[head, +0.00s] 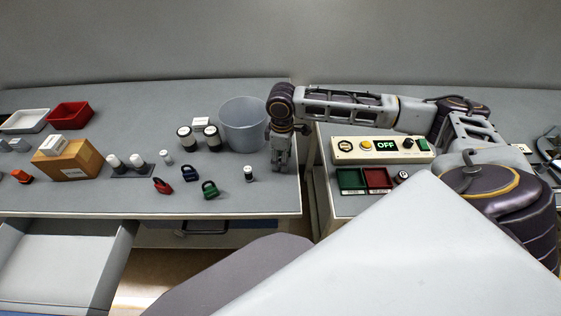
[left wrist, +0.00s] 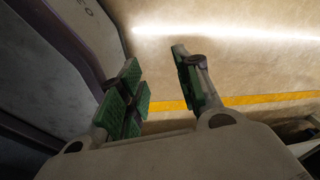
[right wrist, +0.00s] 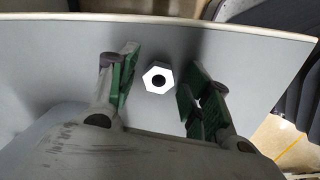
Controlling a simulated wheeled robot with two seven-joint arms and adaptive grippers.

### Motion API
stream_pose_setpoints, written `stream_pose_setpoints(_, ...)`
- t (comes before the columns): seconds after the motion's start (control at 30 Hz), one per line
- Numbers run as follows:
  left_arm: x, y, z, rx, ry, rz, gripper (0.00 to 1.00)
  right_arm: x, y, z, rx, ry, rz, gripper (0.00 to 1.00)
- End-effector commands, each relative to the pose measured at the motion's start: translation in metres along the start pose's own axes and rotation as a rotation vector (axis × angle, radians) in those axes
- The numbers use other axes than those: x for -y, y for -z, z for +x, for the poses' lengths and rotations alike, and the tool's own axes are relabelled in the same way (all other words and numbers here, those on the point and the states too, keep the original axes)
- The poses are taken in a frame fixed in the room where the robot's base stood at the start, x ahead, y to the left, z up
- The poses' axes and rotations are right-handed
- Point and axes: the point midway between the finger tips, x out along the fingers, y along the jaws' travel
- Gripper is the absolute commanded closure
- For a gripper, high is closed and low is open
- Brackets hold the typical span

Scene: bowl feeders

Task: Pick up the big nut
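The big nut (right wrist: 158,77) is a white hexagon with a dark round hole, lying on the grey table top in the right wrist view. My right gripper (right wrist: 157,64) is open, with one green-padded finger on either side of the nut and gaps on both sides. I cannot tell how far the fingertips are above the table. In the head view, my right gripper (head: 281,164) points down near the table's right end, and I cannot make out the nut there. My left gripper (left wrist: 155,62) is open and empty over the floor in the left wrist view.
A translucent bucket (head: 243,126) stands left of the right gripper, with a small black-and-white cylinder (head: 248,174) nearby. Green (head: 209,190), blue and red padlocks lie further left. A control box (head: 381,149) reading OFF is on the right-hand table.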

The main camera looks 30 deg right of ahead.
Motion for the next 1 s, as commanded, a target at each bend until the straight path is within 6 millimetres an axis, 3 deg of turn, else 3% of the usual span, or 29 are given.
stream_pose_setpoints(0.03, 0.001, -0.001, 0.0, 0.002, 0.001, 0.0, 0.66, 0.0, 0.0, 0.0, 0.0, 0.0, 0.0, 0.61)
stream_pose_setpoints(0.27, 0.0, -0.002, 0.0, 0.003, 0.0, 0.0, 0.66, 0.0, 0.0, 0.0, 0.0, 0.0, 0.0, 0.9)
stream_pose_setpoints(0.67, -0.009, 0.0, 0.0, 0.001, -0.009, -0.004, 0.66, 0.0, 0.0, -0.003, 0.0, 0.0, 0.0, 0.91)
stream_pose_setpoints(1.0, -0.013, 0.002, -0.004, -0.001, -0.014, -0.005, 0.66, -0.001, 0.001, -0.037, -0.003, -0.002, 0.0, 0.91)
